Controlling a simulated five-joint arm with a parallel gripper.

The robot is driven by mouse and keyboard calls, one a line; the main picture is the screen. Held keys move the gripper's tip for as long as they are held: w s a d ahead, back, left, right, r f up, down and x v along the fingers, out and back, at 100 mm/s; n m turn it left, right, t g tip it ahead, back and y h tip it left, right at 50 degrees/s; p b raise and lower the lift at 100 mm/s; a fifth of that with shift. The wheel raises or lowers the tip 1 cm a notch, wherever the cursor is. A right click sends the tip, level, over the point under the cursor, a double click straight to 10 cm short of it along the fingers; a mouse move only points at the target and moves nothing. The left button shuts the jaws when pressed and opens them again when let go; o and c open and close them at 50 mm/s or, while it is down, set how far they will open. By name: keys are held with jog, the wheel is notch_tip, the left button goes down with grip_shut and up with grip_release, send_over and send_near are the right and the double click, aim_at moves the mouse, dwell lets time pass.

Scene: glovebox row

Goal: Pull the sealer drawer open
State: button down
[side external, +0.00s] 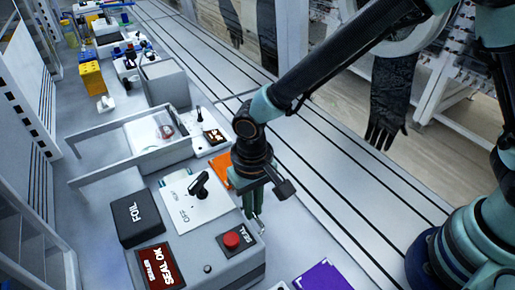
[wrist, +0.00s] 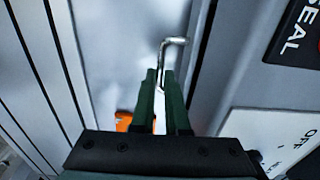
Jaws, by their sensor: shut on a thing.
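The sealer (side external: 210,262) is a grey box with a red SEAL button, a SEAL OK display, a black FOIL block and an OFF-marked switch plate. My gripper (side external: 254,212) points down beside its right side. In the wrist view my gripper's two green fingers (wrist: 160,74) are shut on a bent metal drawer handle (wrist: 174,41). The handle's upper end runs to the sealer's grey side wall (wrist: 202,70); its lower part is hidden between the fingers. The drawer itself cannot be made out, so I cannot tell how far it stands open.
An orange item (side external: 222,168) lies behind my gripper, and a purple item (side external: 322,277) lies at the front. A grey-framed device (side external: 160,132) and a yellow block (side external: 92,78) stand farther back. The grooved bench surface (side external: 335,195) right of my gripper is clear.

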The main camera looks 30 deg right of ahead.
jog(key=shift+r, duration=0.1)
jog(key=d, duration=1.3)
jog(key=shift+w, duration=0.1)
jog(key=c, duration=1.2)
grip_release()
notch_tip(320, 180, up, 12)
